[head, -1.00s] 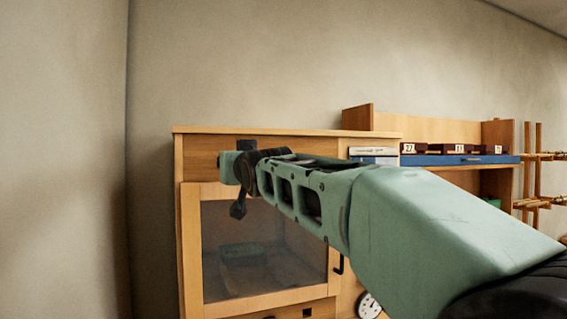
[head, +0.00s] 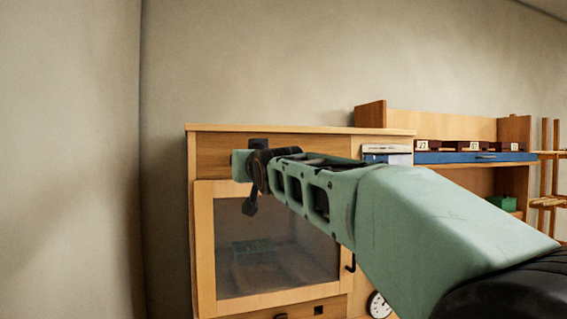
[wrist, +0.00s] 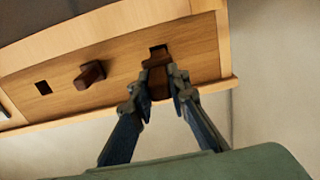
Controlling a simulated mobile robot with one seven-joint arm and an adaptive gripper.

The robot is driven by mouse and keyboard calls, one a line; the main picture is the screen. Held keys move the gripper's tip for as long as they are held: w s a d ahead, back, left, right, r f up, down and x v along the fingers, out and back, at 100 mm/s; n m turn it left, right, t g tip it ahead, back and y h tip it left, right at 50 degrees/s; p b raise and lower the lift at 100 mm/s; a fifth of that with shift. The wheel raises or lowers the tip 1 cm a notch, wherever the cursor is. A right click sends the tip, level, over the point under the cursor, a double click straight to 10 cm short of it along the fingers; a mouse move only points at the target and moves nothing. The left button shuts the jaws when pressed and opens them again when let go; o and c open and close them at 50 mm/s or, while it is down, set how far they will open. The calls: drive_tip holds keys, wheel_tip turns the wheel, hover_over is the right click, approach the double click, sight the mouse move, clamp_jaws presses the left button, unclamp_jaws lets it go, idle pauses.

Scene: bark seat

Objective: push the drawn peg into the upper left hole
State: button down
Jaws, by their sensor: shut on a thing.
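In the wrist view my gripper (wrist: 160,82) is shut on a dark brown peg (wrist: 158,84). The peg's far end is at a dark square hole (wrist: 158,49) in the wooden panel (wrist: 118,62); part of the opening shows beyond the peg. I cannot tell how far, if at all, the peg is inside. Another brown peg (wrist: 89,74) sticks out of the panel beside it, and an open square hole (wrist: 43,87) lies farther left. In the head view my arm covers the fingers and the held peg, in front of the cabinet's upper band (head: 213,147).
Below the band is a framed glass door (head: 268,255) with a dark handle (head: 351,262). A round dial (head: 378,305) sits to its right. Bare wall lies left of the cabinet.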

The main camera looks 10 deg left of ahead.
drive_tip(key=shift+p+x, duration=1.65)
drive_tip(key=shift+x, duration=1.15)
idle(0.7)
drive_tip(key=shift+w, duration=0.25)
drive_tip(key=shift+w+a, duration=0.25)
drive_tip(key=shift+w+a, duration=0.35)
drive_tip(key=shift+w, duration=0.25)
idle(0.3)
drive_tip(key=c, duration=1.8)
unclamp_jaws()
drive_tip(key=shift+o, duration=0.2)
drive_tip(key=shift+s, duration=0.15)
